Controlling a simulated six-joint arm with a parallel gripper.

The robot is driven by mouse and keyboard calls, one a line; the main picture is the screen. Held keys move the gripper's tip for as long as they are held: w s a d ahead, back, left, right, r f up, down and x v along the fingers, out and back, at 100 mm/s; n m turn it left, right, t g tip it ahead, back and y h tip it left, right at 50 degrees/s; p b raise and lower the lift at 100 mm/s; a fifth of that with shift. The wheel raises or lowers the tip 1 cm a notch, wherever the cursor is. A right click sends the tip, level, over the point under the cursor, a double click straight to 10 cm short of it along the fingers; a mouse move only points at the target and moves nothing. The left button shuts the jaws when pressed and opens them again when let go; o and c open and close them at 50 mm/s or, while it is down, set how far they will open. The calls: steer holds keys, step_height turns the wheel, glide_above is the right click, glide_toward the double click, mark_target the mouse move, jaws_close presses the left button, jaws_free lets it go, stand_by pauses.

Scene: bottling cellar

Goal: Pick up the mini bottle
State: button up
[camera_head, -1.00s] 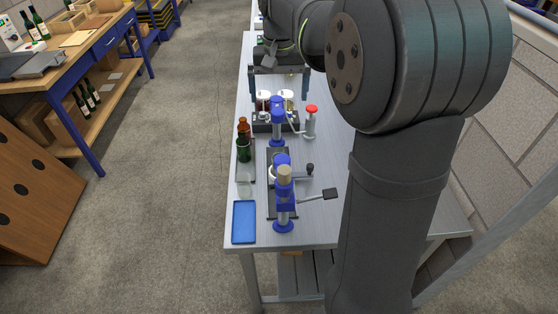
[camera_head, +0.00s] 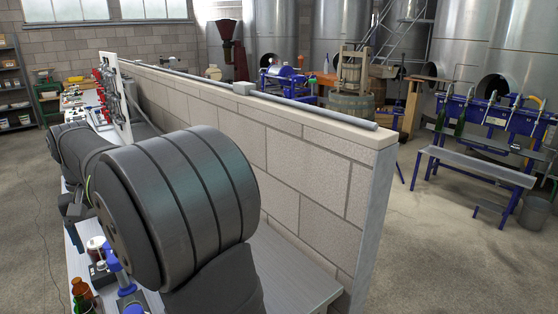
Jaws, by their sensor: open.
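A small brown bottle (camera_head: 81,289) stands on the grey workbench at the lower left, with a green bottle (camera_head: 85,305) just in front of it, cut by the frame's bottom edge. I cannot tell which one is the mini bottle. My gripper (camera_head: 75,232) is open at the left edge, farther along the bench than the bottles and apart from them. It is small here and partly hidden by my arm.
A blue bench tool (camera_head: 116,268) and a white-and-red jar (camera_head: 95,243) stand beside the bottles. A block wall (camera_head: 300,150) runs along the bench's right side. A blue bottling machine (camera_head: 490,115) and a low metal bench (camera_head: 475,165) stand far right.

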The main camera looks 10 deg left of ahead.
steer(key=shift+c, duration=0.7)
steer(key=shift+f, duration=0.1)
steer(key=n, duration=0.6)
glide_above(131, 303)
steer(key=w+a, duration=0.2)
step_height(131, 303, down, 4)
steer(key=shift+n, duration=0.3)
steer(key=f, duration=1.3)
steer(key=shift+s+d, duration=0.1)
steer(key=shift+s, duration=0.2)
steer(key=shift+s+d+f, duration=0.1)
steer(key=shift+d+f, duration=0.05)
steer(key=shift+f, duration=0.75)
steer(key=shift+s+d+f, duration=0.1)
steer(key=shift+d+f, duration=0.05)
steer(key=shift+f, duration=0.7)
steer(key=shift+s+d+f, duration=0.1)
steer(key=shift+d+f, duration=0.05)
steer(key=shift+f, duration=0.75)
steer(key=shift+c, duration=0.5)
